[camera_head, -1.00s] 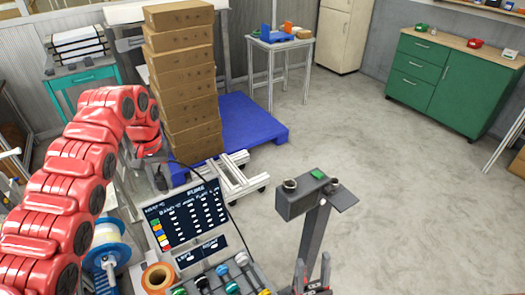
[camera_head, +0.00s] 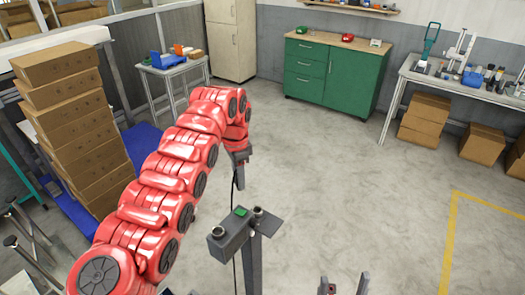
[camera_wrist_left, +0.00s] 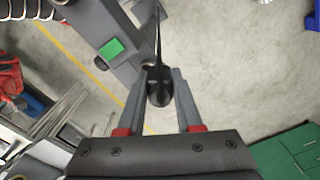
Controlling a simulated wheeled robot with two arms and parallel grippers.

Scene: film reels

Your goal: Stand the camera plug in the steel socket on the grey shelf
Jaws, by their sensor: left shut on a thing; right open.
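My left gripper (camera_head: 238,155) is shut on the black camera plug (camera_wrist_left: 159,90), with a thin dark cable running from it. In the head view the plug is hard to make out. The gripper is above and beyond the grey shelf (camera_head: 269,225), which sits on a post. Two small round steel fittings stand there, one at the box's left end (camera_head: 218,232) and one beside the flat plate (camera_head: 257,211); I cannot tell which is the socket. Between them is a green square (camera_head: 240,211). The plug is apart from both. My right gripper (camera_head: 343,287) is open and empty at the bottom edge.
A green cabinet (camera_head: 326,72) and a grey workbench (camera_head: 445,82) stand at the back. The floor right of the shelf is clear.

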